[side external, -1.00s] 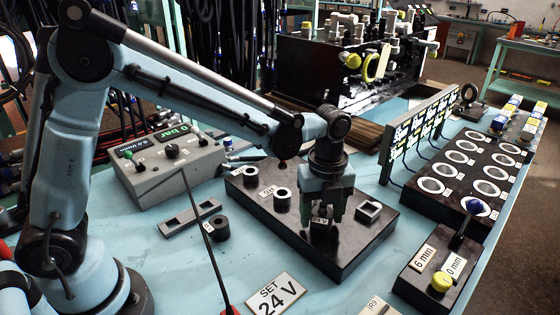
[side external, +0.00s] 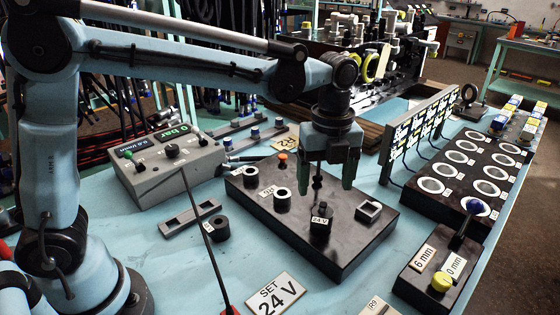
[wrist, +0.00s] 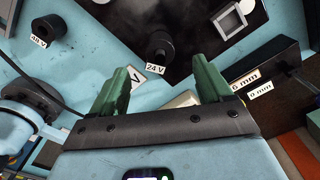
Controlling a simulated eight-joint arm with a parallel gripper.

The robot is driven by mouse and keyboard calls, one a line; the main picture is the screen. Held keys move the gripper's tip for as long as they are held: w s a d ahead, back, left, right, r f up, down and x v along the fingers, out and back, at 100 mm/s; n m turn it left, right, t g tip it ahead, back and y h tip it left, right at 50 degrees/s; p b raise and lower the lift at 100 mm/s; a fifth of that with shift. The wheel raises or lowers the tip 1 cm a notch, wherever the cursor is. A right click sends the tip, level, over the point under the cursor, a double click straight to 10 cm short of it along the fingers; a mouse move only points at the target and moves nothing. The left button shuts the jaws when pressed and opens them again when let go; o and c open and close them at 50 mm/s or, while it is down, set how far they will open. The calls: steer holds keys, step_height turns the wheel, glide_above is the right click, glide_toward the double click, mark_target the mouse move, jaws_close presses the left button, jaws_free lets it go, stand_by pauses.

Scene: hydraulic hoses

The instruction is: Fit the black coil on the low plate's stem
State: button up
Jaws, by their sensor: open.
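The black coil with the 24 V label (side external: 320,222) stands upright on the low black plate (side external: 345,262), between a pale-topped round post and a square pale-rimmed socket. A narrower dark piece shows at its top; I cannot tell how deep it sits on the stem, which the coil's body hides. In the wrist view the coil (wrist: 161,44) is on the plate (wrist: 190,20) beyond my fingers. My gripper (side external: 328,187) is open and empty above the coil, its green fingers apart and clear of it. Its fingers also show in the wrist view (wrist: 165,70).
A loose black 48 V coil (side external: 218,228) lies on the blue table left of the plate. Two round posts (side external: 282,198) and an orange-tipped piece (side external: 282,157) are on the plate. A grey control box (side external: 170,158) stands behind left, a 6 mm block (side external: 430,275) at right.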

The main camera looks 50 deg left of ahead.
steer(key=shift+r, duration=1.9)
